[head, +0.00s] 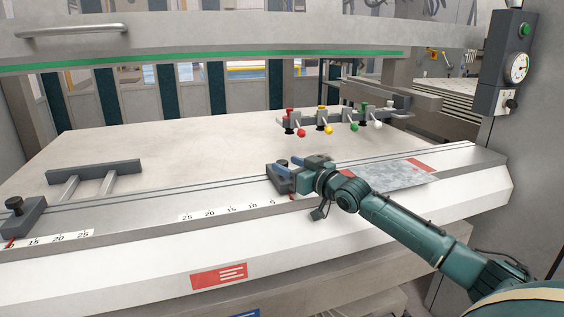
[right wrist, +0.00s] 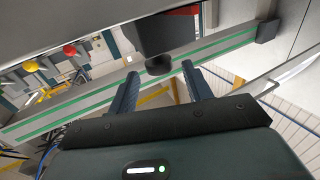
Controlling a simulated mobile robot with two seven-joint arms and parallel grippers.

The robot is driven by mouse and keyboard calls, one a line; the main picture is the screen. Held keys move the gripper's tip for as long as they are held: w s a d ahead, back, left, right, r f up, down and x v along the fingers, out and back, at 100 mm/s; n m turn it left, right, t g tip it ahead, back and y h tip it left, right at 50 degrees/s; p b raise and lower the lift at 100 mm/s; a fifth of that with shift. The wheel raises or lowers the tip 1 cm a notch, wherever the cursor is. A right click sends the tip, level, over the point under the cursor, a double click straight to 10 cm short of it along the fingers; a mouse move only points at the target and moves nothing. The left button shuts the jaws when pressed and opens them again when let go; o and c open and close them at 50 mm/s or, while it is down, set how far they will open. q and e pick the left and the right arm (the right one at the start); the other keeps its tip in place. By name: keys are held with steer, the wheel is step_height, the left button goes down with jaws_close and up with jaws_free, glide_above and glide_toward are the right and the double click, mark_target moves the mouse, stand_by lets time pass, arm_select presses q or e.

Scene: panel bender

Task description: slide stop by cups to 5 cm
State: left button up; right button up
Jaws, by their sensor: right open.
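The dark stop by the cups (head: 277,178) sits on the front rail, close to the 5 end of the printed scale (head: 228,208). Its exact reading is hidden by my arm. My right gripper (head: 286,169) is at this stop and partly covers it. In the right wrist view my right gripper (right wrist: 160,88) is open, with its two blue fingers apart. The stop's black knob (right wrist: 158,66) shows between and just beyond the fingertips, below its dark block (right wrist: 168,35); I cannot tell if they touch. My left gripper is not in view.
Suction cups with red, yellow, green and white knobs (head: 328,129) hang on a bar behind the stop. A second stop (head: 22,216) with its own scale is at far left, near a dark fence (head: 95,172). A metal sheet (head: 385,178) lies right of my gripper.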

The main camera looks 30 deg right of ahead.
mark_target(285, 164)
steer(key=shift+w+a, duration=0.15)
steer(key=shift+w, duration=0.65)
steer(key=shift+w+a, duration=0.15)
steer(key=shift+w, duration=0.6)
jaws_close()
